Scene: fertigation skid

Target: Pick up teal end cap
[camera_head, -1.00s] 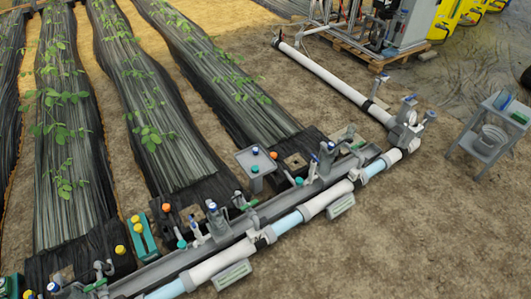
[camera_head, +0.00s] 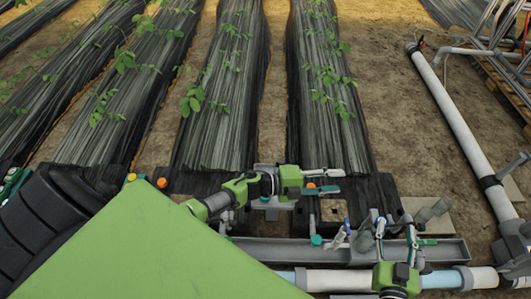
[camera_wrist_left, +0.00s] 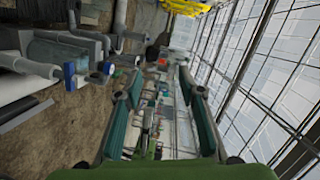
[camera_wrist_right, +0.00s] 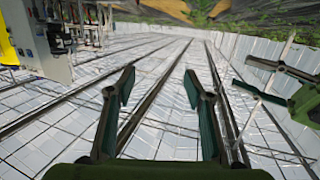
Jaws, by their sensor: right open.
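A small teal cap (camera_head: 316,240) stands on the grey channel (camera_head: 285,251) in the head view, below my left gripper. I take it for the teal end cap. My left gripper (camera_head: 322,181) reaches in from the left above the end of a planting row; its fingers are apart and nothing is held. The left wrist view also shows its teal-padded fingers (camera_wrist_left: 157,90) spread. My right gripper (camera_head: 396,236) is at the lower right, its fingers pointing up and spread. The right wrist view shows those fingers (camera_wrist_right: 160,88) open and empty, facing the greenhouse roof.
An orange cap (camera_head: 310,186) shows by the left fingertips; another orange cap (camera_head: 162,182) is further left. Several grey fittings stand along the channel. A white pipe (camera_head: 335,281) runs in front, and a long white pipe (camera_head: 460,125) lies at the right. My green body hides the lower left.

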